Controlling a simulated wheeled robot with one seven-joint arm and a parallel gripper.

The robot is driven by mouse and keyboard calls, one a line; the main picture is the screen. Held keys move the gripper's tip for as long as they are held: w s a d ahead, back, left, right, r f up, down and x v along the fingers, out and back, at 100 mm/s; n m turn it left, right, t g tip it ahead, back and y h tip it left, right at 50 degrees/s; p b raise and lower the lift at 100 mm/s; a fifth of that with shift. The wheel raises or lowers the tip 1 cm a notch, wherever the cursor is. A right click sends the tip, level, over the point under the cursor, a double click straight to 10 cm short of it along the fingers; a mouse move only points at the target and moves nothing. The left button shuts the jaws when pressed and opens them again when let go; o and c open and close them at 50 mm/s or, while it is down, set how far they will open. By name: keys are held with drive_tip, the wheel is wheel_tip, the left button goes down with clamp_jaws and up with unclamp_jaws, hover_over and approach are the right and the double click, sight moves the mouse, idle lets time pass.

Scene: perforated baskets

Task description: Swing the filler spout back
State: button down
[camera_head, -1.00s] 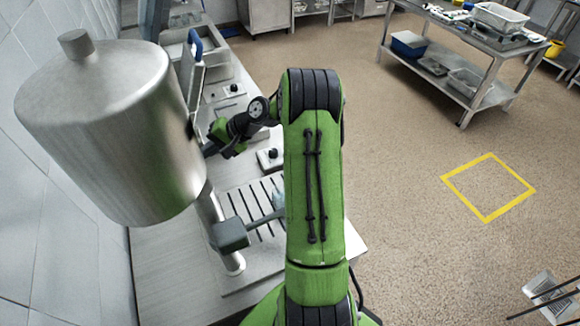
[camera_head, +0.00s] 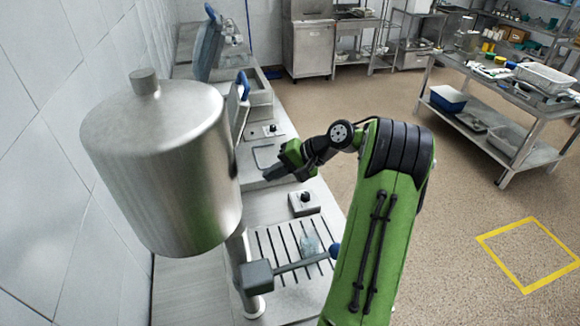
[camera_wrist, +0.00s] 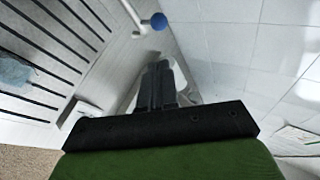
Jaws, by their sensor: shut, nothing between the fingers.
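The filler is a large steel tank (camera_head: 165,165) on a post at the left. Below it, a grey block (camera_head: 257,276) on the post carries a thin bar, which I take for the spout arm. The bar reaches right over the slotted drain tray (camera_head: 285,245) and ends at a blue knob (camera_head: 334,250), partly against my arm. A blue ball on a rod also shows in the wrist view (camera_wrist: 158,21), beyond my fingers. My gripper (camera_head: 268,174) is shut and empty, right of the tank and above the counter, apart from the bar and knob.
A small control box with a black knob (camera_head: 305,202) stands behind the tray. A pale bluish translucent item (camera_head: 310,244) lies on the tray. A tiled wall (camera_head: 40,180) is close behind the tank. Open floor lies right of the counter.

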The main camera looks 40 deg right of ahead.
drive_tip(key=v, duration=0.4)
drive_tip(key=shift+s+d+r, duration=0.15)
drive_tip(key=shift+d, duration=0.1)
